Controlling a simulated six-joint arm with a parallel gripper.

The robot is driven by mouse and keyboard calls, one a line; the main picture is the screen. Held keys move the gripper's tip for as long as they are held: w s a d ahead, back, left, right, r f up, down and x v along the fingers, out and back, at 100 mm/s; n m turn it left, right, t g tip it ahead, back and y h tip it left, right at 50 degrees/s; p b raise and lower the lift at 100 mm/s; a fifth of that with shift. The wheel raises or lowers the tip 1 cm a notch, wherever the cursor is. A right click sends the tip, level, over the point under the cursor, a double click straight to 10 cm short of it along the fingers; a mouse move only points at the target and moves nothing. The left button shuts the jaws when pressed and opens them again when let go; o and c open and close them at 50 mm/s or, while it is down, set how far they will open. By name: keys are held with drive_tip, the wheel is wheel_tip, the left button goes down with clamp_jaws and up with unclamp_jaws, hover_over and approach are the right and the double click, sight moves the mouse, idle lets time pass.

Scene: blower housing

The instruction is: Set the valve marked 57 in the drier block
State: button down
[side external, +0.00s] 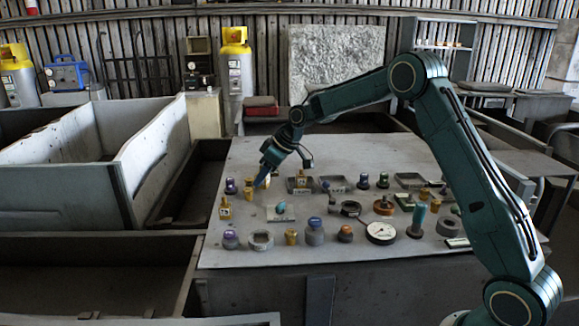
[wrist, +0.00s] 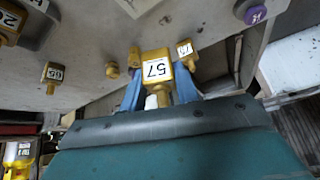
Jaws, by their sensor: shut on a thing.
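The brass valve marked 57 (wrist: 156,70) is between the two blue fingers of my gripper (wrist: 159,88) in the wrist view, its label facing the camera. My gripper is shut on it. In the side view my gripper (side external: 262,178) is low over the left part of the grey table, tilted, and the held valve is hard to make out there. A shallow grey tray (side external: 300,191) with a labelled brass valve (side external: 301,181) in it stands to the right of my gripper. I cannot tell which holder is the drier block.
Loose brass valves (side external: 225,208) and a purple-topped part (side external: 231,186) stand close to my gripper. A pale block (side external: 280,212), a gauge (side external: 381,232) and several knobs and rings crowd the table (side external: 240,152). The table's back left corner is clear.

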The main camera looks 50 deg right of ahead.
drive_tip(key=s+a+n+g+y, duration=0.1)
drive_tip(key=s+a+n, duration=0.3)
drive_tip(key=s+a, duration=0.5)
drive_tip(key=shift+s+a+f, duration=0.15)
drive_tip(key=shift+a+f, duration=0.25)
drive_tip(key=shift+a, duration=0.25)
drive_tip(key=shift+f, duration=0.1)
drive_tip(key=shift+f, duration=2.4)
drive_tip(key=shift+f, duration=0.65)
drive_tip(key=c, duration=0.6)
unclamp_jaws()
drive_tip(key=shift+r, duration=3.75)
